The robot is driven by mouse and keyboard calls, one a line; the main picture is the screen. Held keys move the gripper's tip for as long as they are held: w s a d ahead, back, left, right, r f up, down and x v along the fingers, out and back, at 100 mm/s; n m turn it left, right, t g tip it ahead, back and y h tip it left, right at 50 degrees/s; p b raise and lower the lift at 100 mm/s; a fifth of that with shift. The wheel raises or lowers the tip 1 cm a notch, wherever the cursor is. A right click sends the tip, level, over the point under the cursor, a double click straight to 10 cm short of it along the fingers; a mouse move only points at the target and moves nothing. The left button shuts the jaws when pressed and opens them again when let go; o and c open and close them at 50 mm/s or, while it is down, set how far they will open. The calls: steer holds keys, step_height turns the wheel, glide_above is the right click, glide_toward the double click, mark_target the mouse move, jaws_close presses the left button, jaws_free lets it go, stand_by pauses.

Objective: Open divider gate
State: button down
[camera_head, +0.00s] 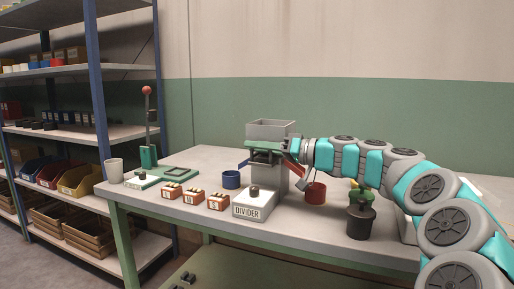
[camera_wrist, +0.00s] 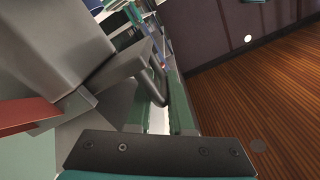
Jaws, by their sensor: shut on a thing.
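The grey hopper (camera_head: 272,127) stands on the table behind a light box labelled DIVIDER (camera_head: 250,210). My gripper (camera_head: 262,151) reaches in from the right and is across the hopper's front, just below its open top. In the wrist view the green fingers (camera_wrist: 168,108) are close together around a dark grey bar handle (camera_wrist: 152,88), which sticks out from the grey hopper body (camera_wrist: 55,50). The gripper is shut on this handle. The fingers partly hide the handle, and the gate behind it is mostly hidden in the head view.
A blue cup (camera_head: 231,180) stands left of the hopper and a red cup (camera_head: 315,193) right of it. Several small labelled boxes (camera_head: 192,195) and a lever press (camera_head: 148,155) are at left. A dark canister (camera_head: 361,221) stands below my arm, near the front edge.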

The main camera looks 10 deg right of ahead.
stand_by(0.3)
steer(key=s+a+b, duration=0.2)
steer(key=s, duration=0.1)
steer(key=shift+f+b, duration=0.1)
steer(key=shift+b, duration=0.25)
steer(key=shift+s+a, duration=0.25)
steer(key=c, duration=0.9)
jaws_free()
steer(key=shift+b+v, duration=0.5)
steer(key=shift+v, duration=3.4)
